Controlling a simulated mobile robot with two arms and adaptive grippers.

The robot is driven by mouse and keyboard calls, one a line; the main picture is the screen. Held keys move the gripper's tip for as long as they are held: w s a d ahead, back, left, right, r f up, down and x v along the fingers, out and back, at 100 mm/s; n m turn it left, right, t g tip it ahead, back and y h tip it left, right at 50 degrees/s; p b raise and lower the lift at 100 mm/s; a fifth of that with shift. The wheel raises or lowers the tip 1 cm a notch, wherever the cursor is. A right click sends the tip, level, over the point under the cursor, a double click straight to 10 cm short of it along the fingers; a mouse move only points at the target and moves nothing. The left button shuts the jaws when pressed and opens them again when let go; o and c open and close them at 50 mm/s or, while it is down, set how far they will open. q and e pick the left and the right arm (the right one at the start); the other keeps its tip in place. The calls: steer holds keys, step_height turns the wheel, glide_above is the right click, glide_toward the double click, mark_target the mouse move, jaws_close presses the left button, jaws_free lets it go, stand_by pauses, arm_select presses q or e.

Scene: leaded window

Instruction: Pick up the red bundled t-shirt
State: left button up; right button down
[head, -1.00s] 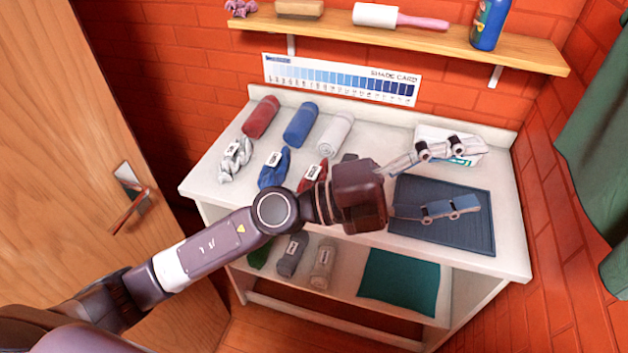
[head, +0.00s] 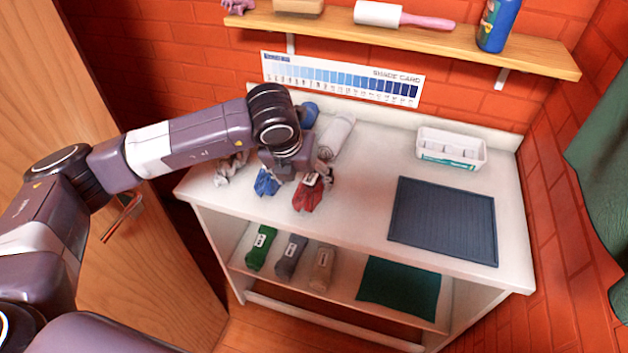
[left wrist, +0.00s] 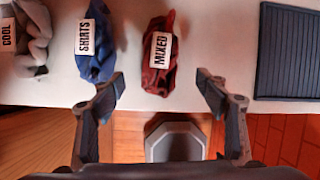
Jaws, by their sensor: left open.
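The red bundled t-shirt (head: 309,195) lies on the white table top, near its front edge, with a white label on it. In the left wrist view the red bundle (left wrist: 156,78) has a label reading "MIXED" and lies beyond the gap between my fingers. My left gripper (left wrist: 160,95) is open and empty, its two fingers spread to either side of the bundle's line. In the head view my left wrist hangs over the table just behind the red bundle, and the fingers are largely hidden. My right gripper is not in view.
A blue bundle (left wrist: 95,45) labelled "SHIRTS" and a grey bundle (left wrist: 28,35) lie left of the red one. A rolled white cloth (head: 337,136) lies behind. A dark ribbed mat (head: 443,222) and a white box (head: 451,150) are at right. A shelf (head: 400,35) hangs above.

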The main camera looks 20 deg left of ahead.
mark_target(305, 181)
arm_select(q)
steer(key=shift+w+a+f+p, duration=0.25)
steer(key=shift+w+f+p, duration=0.1)
steer(key=shift+w+f, duration=0.75)
steer(key=shift+f, duration=0.1)
steer(key=p+x, duration=0.1)
steer(key=x, duration=0.1)
steer(key=p+x, duration=0.1)
steer(key=x, duration=0.1)
steer(key=shift+d+f+p, duration=0.25)
steer(key=shift+p, duration=0.05)
steer(key=shift+w+f, duration=0.15)
steer(key=shift+f, duration=0.15)
steer(key=shift+c, duration=0.7)
steer(key=c, duration=1.2)
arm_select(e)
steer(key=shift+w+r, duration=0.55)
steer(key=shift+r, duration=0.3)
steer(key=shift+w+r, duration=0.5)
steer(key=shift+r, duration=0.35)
